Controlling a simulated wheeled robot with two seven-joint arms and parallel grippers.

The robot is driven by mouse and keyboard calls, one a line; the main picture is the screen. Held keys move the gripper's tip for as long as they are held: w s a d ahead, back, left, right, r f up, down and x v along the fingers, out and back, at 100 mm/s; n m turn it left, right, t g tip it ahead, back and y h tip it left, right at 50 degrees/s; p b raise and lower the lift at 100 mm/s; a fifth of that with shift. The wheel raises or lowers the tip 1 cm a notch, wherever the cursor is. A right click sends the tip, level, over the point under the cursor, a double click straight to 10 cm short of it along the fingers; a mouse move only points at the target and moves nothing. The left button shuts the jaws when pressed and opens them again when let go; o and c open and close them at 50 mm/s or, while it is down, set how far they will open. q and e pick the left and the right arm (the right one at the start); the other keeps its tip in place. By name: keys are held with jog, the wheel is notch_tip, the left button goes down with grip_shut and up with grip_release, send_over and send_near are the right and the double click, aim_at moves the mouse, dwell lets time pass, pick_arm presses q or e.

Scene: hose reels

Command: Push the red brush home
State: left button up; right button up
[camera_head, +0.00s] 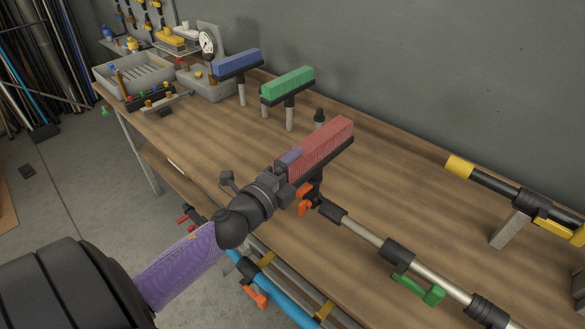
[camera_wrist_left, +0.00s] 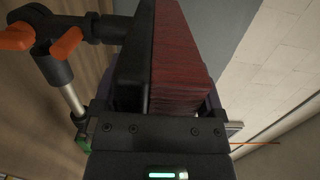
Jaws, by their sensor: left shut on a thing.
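The red brush (camera_head: 318,148) has red bristles on a black back and is held above the bench, its long side running away from me. My left gripper (camera_head: 287,172) is shut on its near end. In the left wrist view the brush (camera_wrist_left: 178,55) rises from my gripper (camera_wrist_left: 152,118), bristles to the right and black back to the left. Just below the brush is a black fitting with orange levers (camera_head: 305,198) at the end of a metal pole (camera_head: 358,230). The lever fitting also shows in the wrist view (camera_wrist_left: 62,68). My right gripper is not in view.
A green brush (camera_head: 288,84) and a blue brush (camera_head: 237,63) stand on posts farther back on the wooden bench (camera_head: 215,140). A short black-topped post (camera_head: 319,118) stands behind the red brush. A yellow-ended pole (camera_head: 490,180) lies on a support at right. Grey trays (camera_head: 130,75) stand at the far left.

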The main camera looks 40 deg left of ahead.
aim_at(259, 303)
pick_arm(q)
jog(key=shift+f+b, duration=0.3)
jog(key=shift+f, duration=0.05)
jog(key=o, duration=1.2)
jog(key=s, duration=1)
jog(key=shift+b, duration=0.3)
